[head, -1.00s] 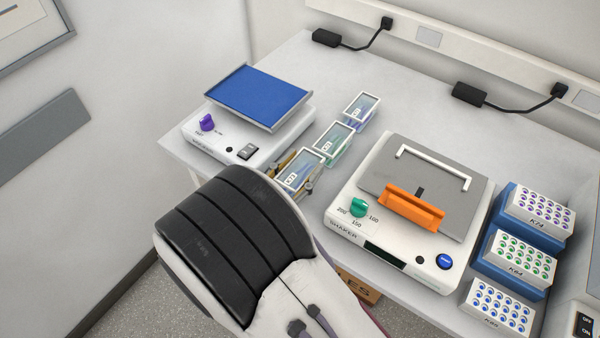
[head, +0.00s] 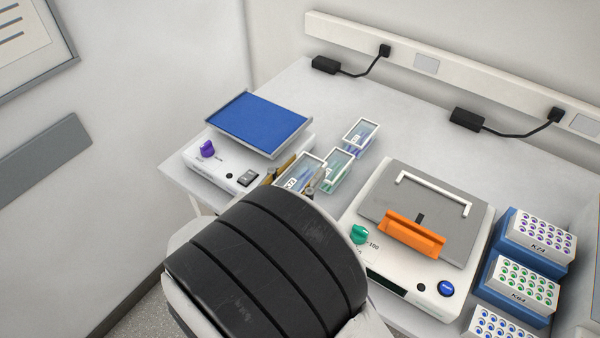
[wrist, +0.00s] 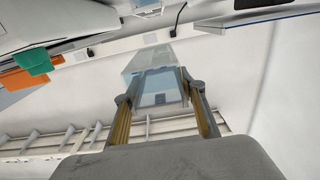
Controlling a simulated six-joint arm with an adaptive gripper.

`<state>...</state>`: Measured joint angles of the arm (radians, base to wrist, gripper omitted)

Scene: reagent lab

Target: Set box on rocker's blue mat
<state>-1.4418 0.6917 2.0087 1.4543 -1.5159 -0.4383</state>
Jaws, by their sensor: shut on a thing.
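My gripper (head: 300,180) is shut on a clear box with a white rim (head: 303,167), with one brass-coloured finger on each side. The held box seems to be off the bench, and it overlaps the middle box in the picture. The wrist view also shows the held box (wrist: 157,90) between the fingers; it looks pale blue and see-through. The rocker (head: 222,172) stands at the back left, with its flat blue mat (head: 258,122) bare. The mat is up and left of my gripper in the head view. My arm hides the bench below the box.
Two similar boxes stand right of the held one: the middle box (head: 340,172) close by and the far box (head: 361,136) behind. A shaker with an orange clamp (head: 412,236) is at the right, beside tube racks (head: 538,233).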

